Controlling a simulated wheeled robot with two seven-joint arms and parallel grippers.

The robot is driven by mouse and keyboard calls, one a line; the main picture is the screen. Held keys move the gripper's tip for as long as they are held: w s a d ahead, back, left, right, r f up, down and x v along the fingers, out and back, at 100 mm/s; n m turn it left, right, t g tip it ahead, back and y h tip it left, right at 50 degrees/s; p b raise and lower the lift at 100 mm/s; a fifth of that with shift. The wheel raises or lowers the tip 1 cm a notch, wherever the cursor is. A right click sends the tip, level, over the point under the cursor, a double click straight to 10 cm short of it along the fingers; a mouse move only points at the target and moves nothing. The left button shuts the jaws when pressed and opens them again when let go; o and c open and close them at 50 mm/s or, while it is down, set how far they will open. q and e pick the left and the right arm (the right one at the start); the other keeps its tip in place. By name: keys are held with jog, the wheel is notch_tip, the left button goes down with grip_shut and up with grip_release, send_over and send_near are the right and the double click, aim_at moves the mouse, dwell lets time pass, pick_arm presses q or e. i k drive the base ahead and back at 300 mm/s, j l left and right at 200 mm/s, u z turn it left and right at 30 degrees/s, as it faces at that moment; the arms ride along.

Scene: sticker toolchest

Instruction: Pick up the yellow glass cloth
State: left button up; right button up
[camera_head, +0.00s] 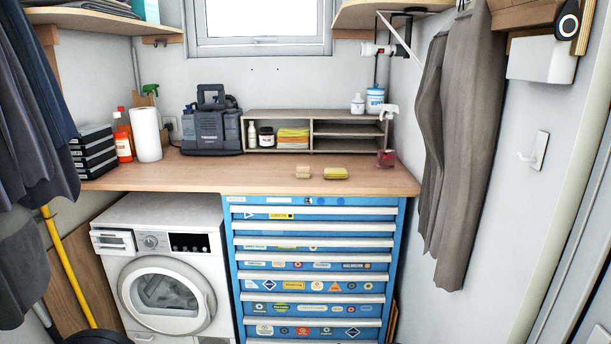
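A folded stack of cloths sits in the left compartment of the low wooden shelf unit (313,146) at the back of the worktop. The yellow cloth (293,132) lies at the top of the stack, with green and orange-pink layers under it. A small white bottle and a dark jar stand to its left in the same compartment. Neither of my grippers shows in the head view.
The wooden worktop (200,176) is mostly clear in front. A yellow sponge (335,173) and a small wooden block (303,172) lie near its front edge. A red spray bottle (386,156) stands by the shelf's right end, and a grey machine (211,127) at its left. The blue toolchest (228,285) is below.

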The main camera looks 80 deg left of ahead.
aim_at(338, 173)
jog(key=u, duration=2.45)
jog(key=i+j, duration=0.1)
jog(key=j, duration=0.4)
jog(key=i+j, duration=0.45)
jog(key=j, duration=0.15)
jog(key=i+j, duration=0.45)
jog(key=j, duration=0.15)
